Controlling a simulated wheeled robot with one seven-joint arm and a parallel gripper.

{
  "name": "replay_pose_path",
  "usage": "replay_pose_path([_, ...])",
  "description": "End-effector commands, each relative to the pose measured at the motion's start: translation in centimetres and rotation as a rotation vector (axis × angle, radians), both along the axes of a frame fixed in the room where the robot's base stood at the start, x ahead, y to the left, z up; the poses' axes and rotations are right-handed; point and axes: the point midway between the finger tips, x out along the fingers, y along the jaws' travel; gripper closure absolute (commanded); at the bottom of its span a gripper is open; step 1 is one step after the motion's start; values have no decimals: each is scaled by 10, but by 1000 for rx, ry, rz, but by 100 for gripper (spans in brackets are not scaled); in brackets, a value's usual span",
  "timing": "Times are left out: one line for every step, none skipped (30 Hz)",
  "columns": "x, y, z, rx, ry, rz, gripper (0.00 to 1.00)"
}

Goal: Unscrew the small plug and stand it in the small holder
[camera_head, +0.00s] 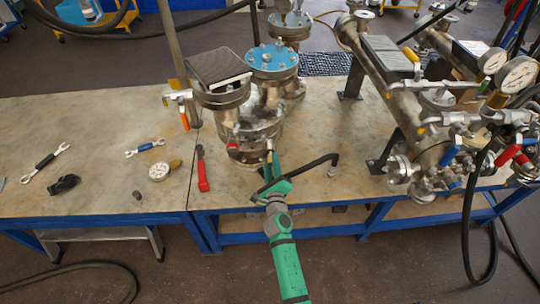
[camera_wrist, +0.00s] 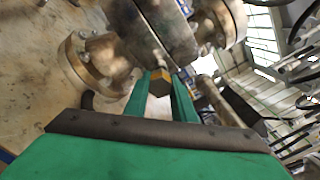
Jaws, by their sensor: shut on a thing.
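My gripper (camera_wrist: 162,96) is shut on the small plug (camera_wrist: 160,82), a yellow-brown, hex-shaped piece between the two green fingertips in the wrist view. The plug lies against the side of the metal flanged vessel (camera_wrist: 165,30); whether its thread is still engaged cannot be told. In the head view my gripper (camera_head: 270,166) is at the front lower side of the vessel (camera_head: 262,128), and the fingers hide the plug. I cannot make out the small holder for certain; a small dark piece (camera_head: 137,195) stands on the table to the left.
A red-handled tool (camera_head: 202,168), a gauge (camera_head: 159,172) and wrenches (camera_head: 145,148) lie on the table (camera_head: 100,120) left of the vessel. Pipework with gauges (camera_head: 516,74) fills the right side. The left front table has free room.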

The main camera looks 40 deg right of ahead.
Motion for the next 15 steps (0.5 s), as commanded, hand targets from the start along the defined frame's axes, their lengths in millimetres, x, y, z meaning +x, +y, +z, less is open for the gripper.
replay_pose_path([-2,0,0,0,-1,-2,100])
replay_pose_path([-3,0,0,0,-1,-2,100])
replay_pose_path([-3,1,0,0,-1,-2,100])
replay_pose_path([-3,2,0,1,-1,-1,100])
replay_pose_path([-3,2,0,1,-1,0,100])
replay_pose_path([-4,2,0,1,-1,0,100])
replay_pose_path([-4,3,0,1,-1,0,100])
replay_pose_path([-4,3,0,1,-1,0,100])
replay_pose_path([-4,3,0,1,-1,0,100])
replay_pose_path([-4,3,0,1,-1,0,100])
replay_pose_path([-4,3,0,1,-1,0,100])
replay_pose_path([-4,3,0,1,-1,0,100])
replay_pose_path([-4,3,0,1,-1,0,100])
replay_pose_path([-4,3,0,1,-1,0,100])
replay_pose_path([-4,3,0,1,-1,0,100])
